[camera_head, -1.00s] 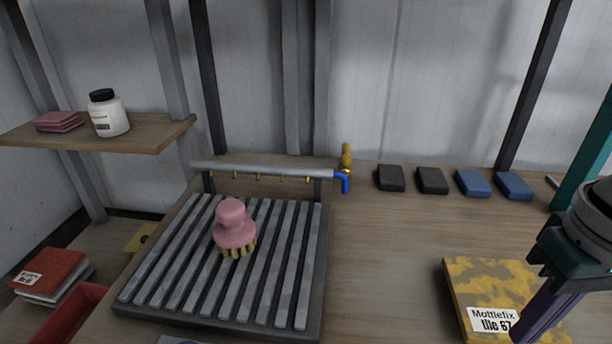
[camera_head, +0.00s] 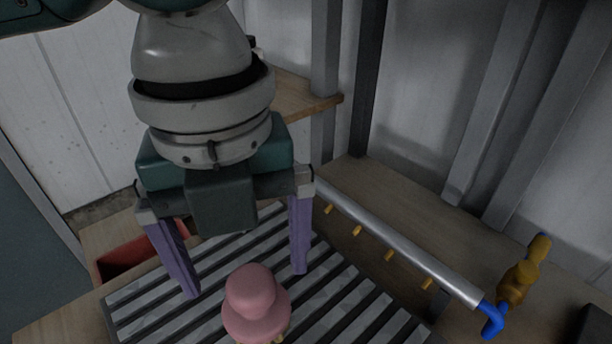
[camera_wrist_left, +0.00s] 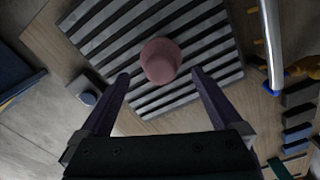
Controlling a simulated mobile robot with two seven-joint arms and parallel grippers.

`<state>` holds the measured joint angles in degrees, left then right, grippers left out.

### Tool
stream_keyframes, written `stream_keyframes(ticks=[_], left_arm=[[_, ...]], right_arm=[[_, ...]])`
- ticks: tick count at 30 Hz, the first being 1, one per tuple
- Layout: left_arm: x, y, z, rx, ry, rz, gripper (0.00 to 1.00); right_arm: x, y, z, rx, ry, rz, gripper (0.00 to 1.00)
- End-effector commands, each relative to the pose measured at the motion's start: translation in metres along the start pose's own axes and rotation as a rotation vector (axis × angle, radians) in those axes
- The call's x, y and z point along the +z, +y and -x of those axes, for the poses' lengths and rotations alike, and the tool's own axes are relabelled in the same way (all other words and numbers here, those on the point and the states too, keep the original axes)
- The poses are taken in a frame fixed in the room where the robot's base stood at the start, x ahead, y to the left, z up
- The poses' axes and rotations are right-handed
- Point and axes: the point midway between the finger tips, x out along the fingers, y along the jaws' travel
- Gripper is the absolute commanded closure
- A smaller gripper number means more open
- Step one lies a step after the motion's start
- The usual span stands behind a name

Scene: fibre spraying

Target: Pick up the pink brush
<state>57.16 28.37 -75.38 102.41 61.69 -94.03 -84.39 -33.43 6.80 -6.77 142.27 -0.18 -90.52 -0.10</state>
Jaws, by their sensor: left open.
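The pink brush (camera_head: 254,303) stands on the slatted grey rack (camera_head: 345,305) with its round knob up; its bristles are mostly hidden. My left gripper (camera_head: 246,282) is open and empty, its two purple fingers pointing down, behind the brush in the head view. In the left wrist view the brush (camera_wrist_left: 160,61) shows just beyond the fingertips, between their lines and not touched as far as I can see. My right gripper is out of view.
A red bin (camera_head: 140,258) is at left. Several dark and blue blocks (camera_wrist_left: 298,117) lie on the table at right in the wrist view.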

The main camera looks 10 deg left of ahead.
Motion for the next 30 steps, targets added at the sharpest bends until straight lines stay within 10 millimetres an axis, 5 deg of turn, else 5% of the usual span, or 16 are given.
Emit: stream_keyframes(ticks=[17, 26, 30], left_arm=[[0.001, -0.003, -0.076, -0.002, 0.001, 0.0, 0.0], [0.002, -0.003, -0.08, -0.004, -0.001, 0.0, 0.0], [0.002, -0.003, -0.08, -0.004, -0.001, 0.0, 0.16]], right_arm=[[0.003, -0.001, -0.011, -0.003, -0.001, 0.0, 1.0], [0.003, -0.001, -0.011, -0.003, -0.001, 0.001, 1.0], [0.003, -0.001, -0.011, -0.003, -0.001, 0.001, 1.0]])
